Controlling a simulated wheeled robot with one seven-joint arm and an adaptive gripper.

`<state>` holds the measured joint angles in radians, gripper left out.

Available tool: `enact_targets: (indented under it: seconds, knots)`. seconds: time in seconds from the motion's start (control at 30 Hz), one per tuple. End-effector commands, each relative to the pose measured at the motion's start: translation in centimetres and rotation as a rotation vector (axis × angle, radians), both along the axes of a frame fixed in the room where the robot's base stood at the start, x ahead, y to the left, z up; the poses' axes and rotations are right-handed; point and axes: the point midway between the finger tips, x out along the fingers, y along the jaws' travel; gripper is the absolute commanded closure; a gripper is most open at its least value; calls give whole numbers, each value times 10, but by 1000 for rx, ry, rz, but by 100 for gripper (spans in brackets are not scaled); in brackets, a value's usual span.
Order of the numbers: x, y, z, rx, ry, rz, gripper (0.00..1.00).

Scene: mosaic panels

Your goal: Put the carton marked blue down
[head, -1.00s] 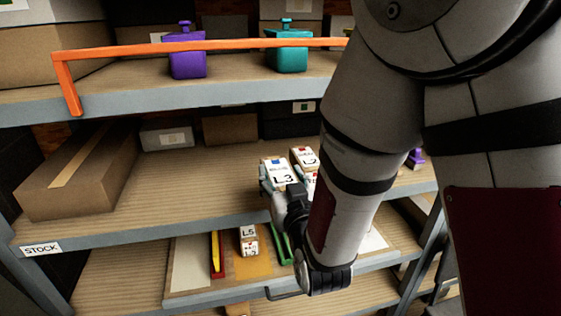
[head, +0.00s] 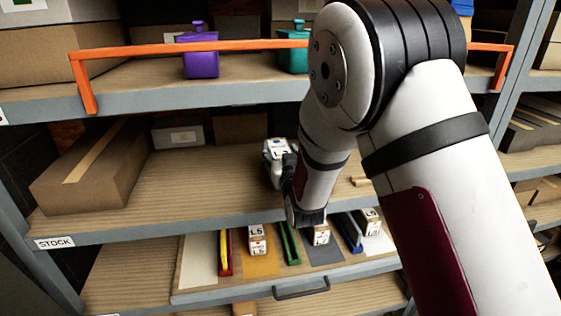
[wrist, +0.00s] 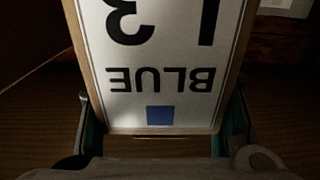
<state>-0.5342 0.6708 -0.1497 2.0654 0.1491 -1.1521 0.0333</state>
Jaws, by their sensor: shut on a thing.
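The carton marked blue (head: 277,149) has a white label with a small blue square. In the wrist view the label of this carton (wrist: 160,75) reads BLUE and L3, upside down. My gripper (head: 279,168) is shut on it, with a finger on each side. The carton is at the middle shelf (head: 200,190), towards its back. I cannot tell whether its underside touches the shelf. My arm hides the shelf just right of it.
An orange rail (head: 240,45) edges the upper shelf. Below, a pulled-out tray (head: 215,290) holds several small cartons and coloured dividers. Dark boxes stand at the back.

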Motion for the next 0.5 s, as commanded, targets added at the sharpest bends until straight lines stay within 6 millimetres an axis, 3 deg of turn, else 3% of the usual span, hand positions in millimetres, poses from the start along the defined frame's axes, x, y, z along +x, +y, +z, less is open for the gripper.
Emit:
enact_targets:
  seconds: [0.23, 0.5]
  knots:
    - [-1, 1, -23, 0, -5, 1, 100]
    - [0, 1, -25, 2, -6, 1, 100]
